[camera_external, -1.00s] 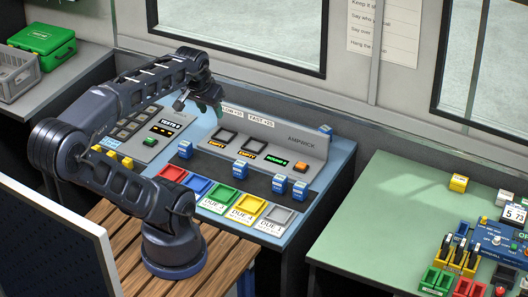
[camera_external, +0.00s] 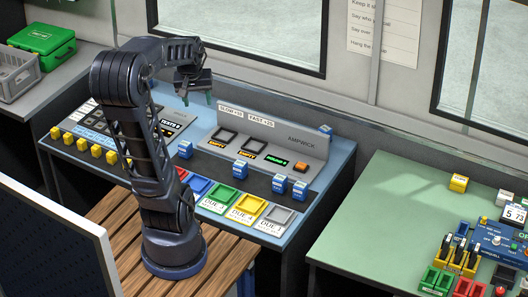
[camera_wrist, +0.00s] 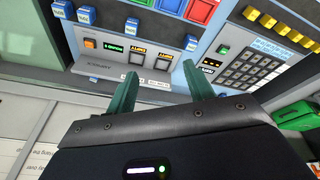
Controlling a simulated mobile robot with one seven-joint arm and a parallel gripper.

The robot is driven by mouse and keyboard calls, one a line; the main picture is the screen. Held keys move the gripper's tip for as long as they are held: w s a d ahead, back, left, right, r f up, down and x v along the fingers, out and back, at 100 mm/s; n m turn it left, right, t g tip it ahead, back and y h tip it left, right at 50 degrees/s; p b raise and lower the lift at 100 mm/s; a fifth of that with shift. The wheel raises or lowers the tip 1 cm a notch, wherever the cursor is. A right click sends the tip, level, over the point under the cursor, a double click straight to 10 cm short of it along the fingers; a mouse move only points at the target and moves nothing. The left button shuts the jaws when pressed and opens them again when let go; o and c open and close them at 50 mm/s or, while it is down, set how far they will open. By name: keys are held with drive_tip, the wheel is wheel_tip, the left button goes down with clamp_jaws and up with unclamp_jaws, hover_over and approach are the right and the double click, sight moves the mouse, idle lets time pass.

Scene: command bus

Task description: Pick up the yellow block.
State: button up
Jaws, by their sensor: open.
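Several small yellow blocks (camera_external: 82,145) stand in a row along the front left edge of the blue console. The row also shows at the upper right of the wrist view (camera_wrist: 282,29). Another yellow block (camera_external: 458,183) sits alone on the green table at right. I cannot tell which of these the task names. My gripper (camera_external: 197,98) is open and empty, raised over the back of the console, well apart from every yellow block. Its two green fingers (camera_wrist: 158,78) point toward the console panel in the wrist view, with nothing between them.
The console (camera_external: 335,160) carries blue blocks (camera_external: 240,169), a raised grey panel (camera_external: 300,142) and a row of coloured trays (camera_external: 248,208). A grey keypad (camera_wrist: 252,67) lies near the yellow row. The green table (camera_external: 390,190) holds devices at its right; its left part is clear.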

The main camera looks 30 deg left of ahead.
drive_tip(key=w+a+f+n+g, duration=0.2)
drive_tip(key=a+f+n, duration=0.55)
drive_tip(key=a, duration=0.75)
drive_tip(key=s+a+f+n, duration=0.1)
drive_tip(key=s+a+f, duration=0.1)
drive_tip(key=a+f, duration=0.3)
drive_tip(key=s+a+f+n, duration=0.2)
drive_tip(key=a+f, duration=0.2)
drive_tip(key=f, duration=0.1)
drive_tip(key=s+a+f+n+g, duration=0.1)
drive_tip(key=s+a+f, duration=0.1)
drive_tip(key=a+f, duration=0.3)
drive_tip(key=shift+s+a+f+n+h, duration=0.15)
drive_tip(key=shift+a+f+n+h, duration=0.15)
drive_tip(key=shift+f, duration=0.3)
drive_tip(key=shift+w+a+f, duration=0.1)
drive_tip(key=shift+f, duration=2.4)
drive_tip(key=shift+w+f, duration=0.1)
drive_tip(key=shift+f, duration=2.4)
drive_tip(key=c, duration=1.1)
